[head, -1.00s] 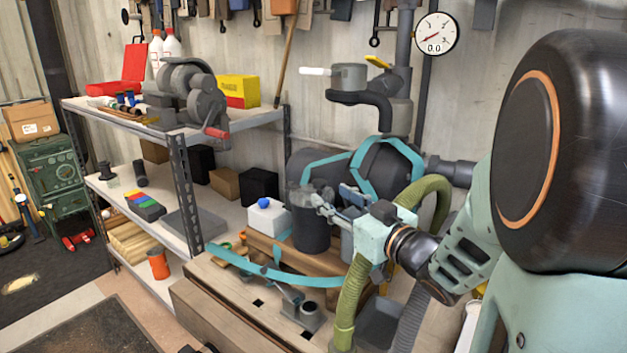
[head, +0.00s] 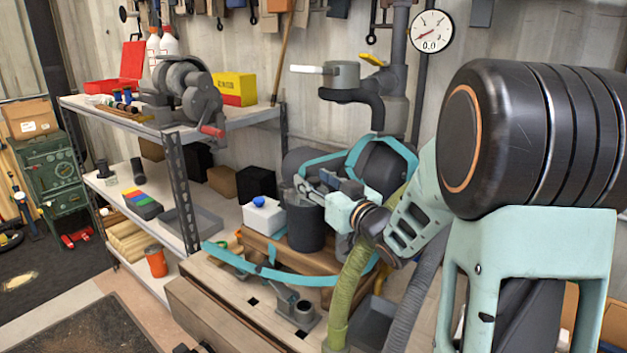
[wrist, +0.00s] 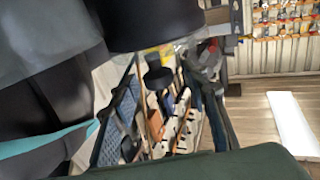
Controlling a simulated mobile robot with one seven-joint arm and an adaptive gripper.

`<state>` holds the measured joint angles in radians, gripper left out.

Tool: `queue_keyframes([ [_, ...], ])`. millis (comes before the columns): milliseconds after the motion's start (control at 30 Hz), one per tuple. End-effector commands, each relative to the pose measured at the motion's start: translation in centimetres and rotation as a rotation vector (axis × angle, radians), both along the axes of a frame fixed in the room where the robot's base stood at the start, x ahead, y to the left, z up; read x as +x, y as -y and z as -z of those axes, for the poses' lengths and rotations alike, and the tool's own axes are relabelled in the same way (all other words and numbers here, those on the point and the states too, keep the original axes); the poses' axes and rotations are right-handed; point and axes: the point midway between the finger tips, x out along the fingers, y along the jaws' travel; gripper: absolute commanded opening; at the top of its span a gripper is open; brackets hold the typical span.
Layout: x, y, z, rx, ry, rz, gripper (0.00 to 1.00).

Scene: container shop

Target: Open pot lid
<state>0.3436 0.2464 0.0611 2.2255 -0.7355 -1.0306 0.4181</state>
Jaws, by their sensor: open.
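A dark grey cylindrical pot (head: 304,232) stands upright on the wooden bench in the head view, beside a white box with a blue knob. My gripper (head: 304,188) is open at the pot's top rim and partly covers it. I cannot tell whether it touches the pot, and the lid is not clearly visible behind the fingers. In the wrist view a large dark rounded shape (wrist: 155,22) fills the top; I cannot tell if it is the pot.
The white box (head: 264,219) stands close to the pot's left. A teal strap (head: 268,272) runs along the bench (head: 225,287). A grey bracket (head: 298,308) stands in front. Dark machinery with teal bands (head: 380,165) is behind. A metal shelf (head: 185,195) is at left.

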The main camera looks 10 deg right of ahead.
Motion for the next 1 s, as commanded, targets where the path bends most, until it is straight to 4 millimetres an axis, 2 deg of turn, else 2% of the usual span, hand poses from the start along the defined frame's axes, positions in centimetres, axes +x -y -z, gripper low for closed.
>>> queue_keyframes([
  [367,0.53,-0.22,0.03,0.000,-0.001,-0.001,0.40],
  [733,0.50,-0.20,0.02,-0.001,-0.001,0.000,0.00],
  [1000,0.50,-0.21,0.04,-0.001,-0.001,0.000,0.00],
])
